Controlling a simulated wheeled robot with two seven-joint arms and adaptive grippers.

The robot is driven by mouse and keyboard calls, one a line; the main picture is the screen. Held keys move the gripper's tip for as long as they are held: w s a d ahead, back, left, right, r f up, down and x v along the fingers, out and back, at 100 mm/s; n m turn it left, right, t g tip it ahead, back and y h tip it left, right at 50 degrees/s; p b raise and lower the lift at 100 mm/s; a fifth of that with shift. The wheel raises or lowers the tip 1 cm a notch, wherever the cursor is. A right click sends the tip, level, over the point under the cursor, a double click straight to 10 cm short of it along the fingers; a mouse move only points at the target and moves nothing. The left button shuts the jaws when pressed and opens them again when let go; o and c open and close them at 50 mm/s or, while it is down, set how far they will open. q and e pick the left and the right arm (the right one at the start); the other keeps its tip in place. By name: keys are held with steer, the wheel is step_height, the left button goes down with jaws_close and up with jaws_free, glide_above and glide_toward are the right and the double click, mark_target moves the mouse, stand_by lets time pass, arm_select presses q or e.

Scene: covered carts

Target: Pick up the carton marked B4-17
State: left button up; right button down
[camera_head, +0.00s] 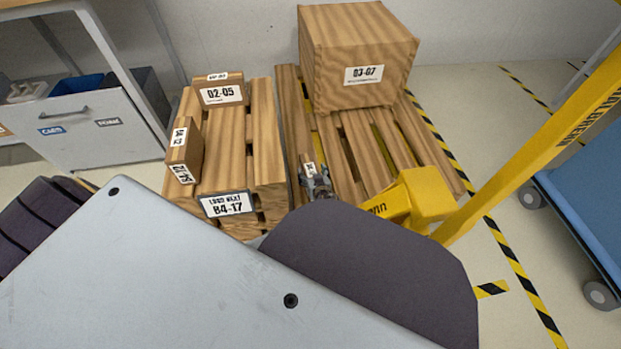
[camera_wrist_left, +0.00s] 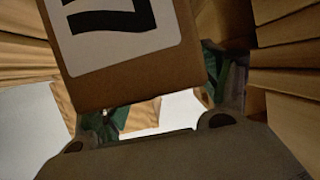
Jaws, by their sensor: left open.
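In the left wrist view a brown carton (camera_wrist_left: 140,78) with large black print, cut off by the frame, reaches between the open fingers (camera_wrist_left: 160,112). I cannot tell whether they touch it. A sign (camera_head: 228,204) reading "LOAD NEXT B4-17" is on the left pallet's front. My right gripper is not in view.
The left pallet (camera_head: 226,150) bears a carton marked 02-05 (camera_head: 222,92) and a narrow carton (camera_head: 186,146) at its left edge. The right pallet (camera_head: 350,155) bears a large carton marked 03-07 (camera_head: 345,45). A yellow post (camera_head: 530,150) and a blue cart (camera_head: 590,190) stand at right.

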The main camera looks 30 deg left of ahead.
arm_select(q)
jaws_close()
stand_by(0.5)
